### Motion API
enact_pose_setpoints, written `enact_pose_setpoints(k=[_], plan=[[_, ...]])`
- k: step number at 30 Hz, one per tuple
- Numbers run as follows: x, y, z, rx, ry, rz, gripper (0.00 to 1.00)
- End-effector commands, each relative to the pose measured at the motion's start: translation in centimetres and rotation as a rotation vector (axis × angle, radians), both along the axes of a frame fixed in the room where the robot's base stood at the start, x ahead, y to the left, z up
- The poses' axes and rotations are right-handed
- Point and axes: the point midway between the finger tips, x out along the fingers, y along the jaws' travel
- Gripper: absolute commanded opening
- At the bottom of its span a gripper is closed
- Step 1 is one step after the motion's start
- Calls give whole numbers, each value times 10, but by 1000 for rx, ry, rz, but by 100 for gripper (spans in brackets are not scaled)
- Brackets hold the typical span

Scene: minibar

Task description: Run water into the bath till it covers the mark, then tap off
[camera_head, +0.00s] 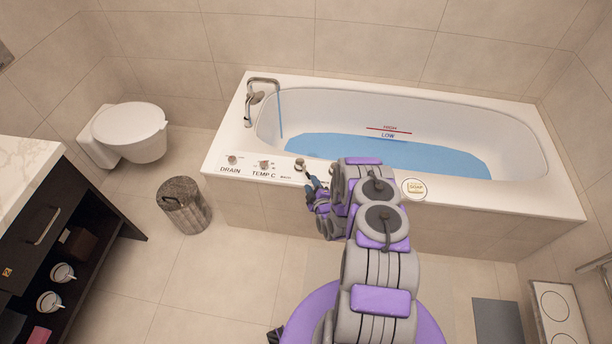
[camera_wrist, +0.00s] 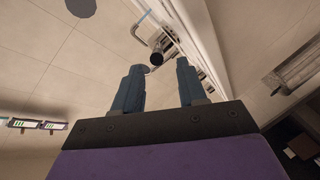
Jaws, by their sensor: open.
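The white bath (camera_head: 225,150) holds blue water (camera_head: 350,150) over its floor. A thin blue stream (camera_head: 281,115) falls from the tap spout (camera_head: 262,84) at the left end. On the far inner wall are a red HIGH mark (camera_head: 389,129) and a blue LOW mark (camera_head: 388,136); the water's edge lies close to LOW, and I cannot tell if it covers it. The front rim carries a DRAIN knob (camera_head: 232,159), a TEMP C knob (camera_head: 264,164) and a third knob (camera_head: 300,164). My gripper (camera_head: 311,184) is open beside the third knob. In the wrist view a dark knob (camera_wrist: 157,58) shows just beyond the gap between my fingertips (camera_wrist: 158,70).
A soap dish (camera_head: 413,188) sits on the front rim, right of my arm. A wicker bin (camera_head: 184,205) and a toilet (camera_head: 130,130) stand left, with a dark cabinet (camera_head: 60,225) nearer. The floor between bin and bath is clear.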

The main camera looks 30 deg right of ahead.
Motion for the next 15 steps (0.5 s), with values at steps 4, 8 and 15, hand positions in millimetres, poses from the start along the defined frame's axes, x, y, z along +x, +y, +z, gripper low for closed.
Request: enact_pose_setpoints(k=[4,8,15], plan=[[26,-4,-7,-2,-4,0,41],[46,-5,-9,-2,-8,0,41],[65,-7,-12,-4,-8,-1,41]])
